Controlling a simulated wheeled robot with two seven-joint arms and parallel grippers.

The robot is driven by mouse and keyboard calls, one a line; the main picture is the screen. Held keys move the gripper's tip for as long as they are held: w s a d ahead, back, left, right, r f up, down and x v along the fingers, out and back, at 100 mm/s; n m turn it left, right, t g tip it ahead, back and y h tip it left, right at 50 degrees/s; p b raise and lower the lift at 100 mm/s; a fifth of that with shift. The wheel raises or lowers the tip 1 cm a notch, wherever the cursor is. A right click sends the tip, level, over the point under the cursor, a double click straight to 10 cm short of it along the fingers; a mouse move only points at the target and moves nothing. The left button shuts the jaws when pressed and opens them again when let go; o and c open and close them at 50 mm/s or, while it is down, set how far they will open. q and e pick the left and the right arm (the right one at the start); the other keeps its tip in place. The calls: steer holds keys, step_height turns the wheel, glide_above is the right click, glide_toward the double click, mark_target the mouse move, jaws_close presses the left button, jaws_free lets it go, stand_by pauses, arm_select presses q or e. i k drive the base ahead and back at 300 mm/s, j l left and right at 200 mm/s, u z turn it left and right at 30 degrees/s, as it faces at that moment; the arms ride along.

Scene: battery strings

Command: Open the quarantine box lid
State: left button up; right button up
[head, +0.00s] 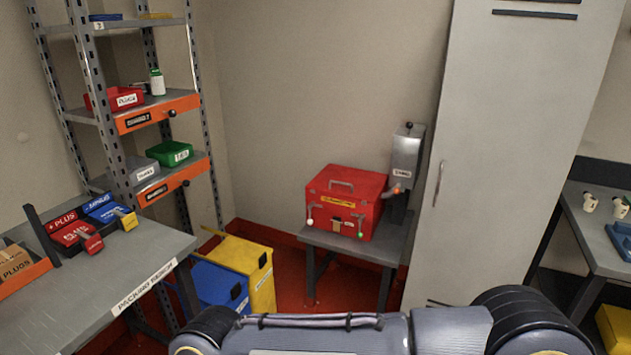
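A red box (344,204) with a yellow label stands on a small grey table by the back wall; it looks like the quarantine box, though I cannot read the label. Its lid (346,180) is down and has a grey handle (341,185) on top. A latch (336,226) shows low on the front. A small white knob and a green knob sit at the front's left and right. Neither of my grippers is in view; only grey parts of my own body show along the bottom edge, well in front of the box.
A grey dispenser (405,158) stands right beside the box, close to a tall grey cabinet (496,160). A yellow bin (247,266) and a blue bin (219,285) stand left of the table. A packing bench (120,270) and shelf rack (160,105) fill the left. Red floor lies between.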

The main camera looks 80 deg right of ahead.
mark_target(365, 187)
steer(key=z, duration=2.9)
steer(key=i+u, duration=0.15)
steer(key=u, duration=0.7)
steer(key=i+l+u, duration=0.95)
steer(key=i+l, duration=0.15)
steer(key=l, duration=0.25)
steer(key=i+l, duration=0.1)
steer(key=l, duration=0.3)
steer(key=i+l, duration=0.15)
steer(key=l, duration=0.25)
steer(key=i+l+u, duration=0.1)
steer(key=l, duration=0.3)
steer(key=i+l, duration=0.15)
steer(key=l, duration=0.3)
steer(key=k+l, duration=0.15)
steer(key=l, duration=0.25)
